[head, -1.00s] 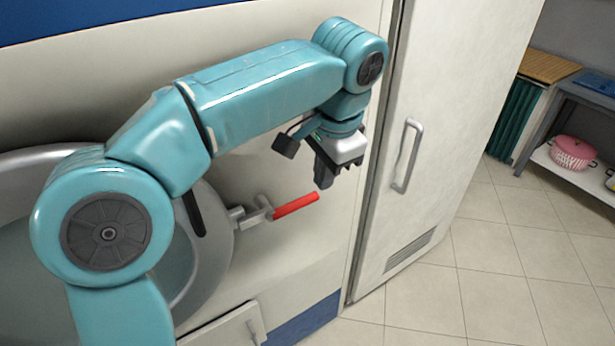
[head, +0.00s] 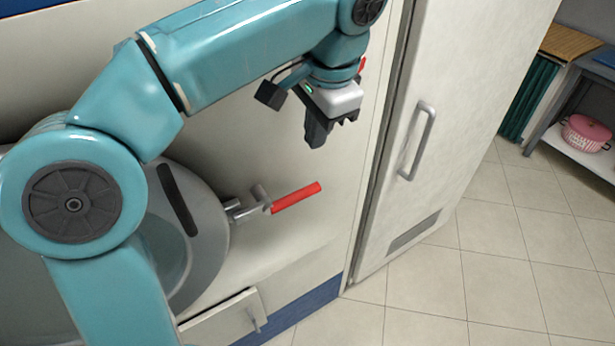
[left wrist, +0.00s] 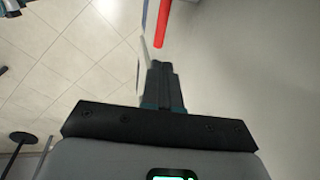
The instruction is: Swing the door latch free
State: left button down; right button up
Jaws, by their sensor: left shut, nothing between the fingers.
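The door latch is a red-gripped lever (head: 297,198) on a grey metal bracket (head: 245,207). It sits at the right rim of a round washer-type door (head: 212,240) on a pale machine front, and the lever points right and slightly up. My left gripper (head: 318,140) is shut and empty, above the red lever and apart from it. In the left wrist view the shut fingers (left wrist: 162,85) point towards a red bar (left wrist: 162,22) at the top edge, with a gap between. My right gripper is not in view.
A tall white door with a bar handle (head: 417,140) stands right of the machine. A small hatch (head: 225,320) is below the round door. A shelf with a pink basket (head: 585,133) stands far right. The tiled floor between is clear.

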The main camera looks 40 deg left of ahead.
aim_at(305, 190)
pick_arm(q)
jog(key=a+f, duration=0.1)
jog(key=f, duration=0.3)
jog(key=f+b, duration=0.1)
jog(key=f, duration=0.4)
jog(key=w+a+f+b, duration=0.1)
jog(key=f, duration=0.3)
jog(key=shift+a+f, duration=0.3)
jog(key=shift+f, duration=0.05)
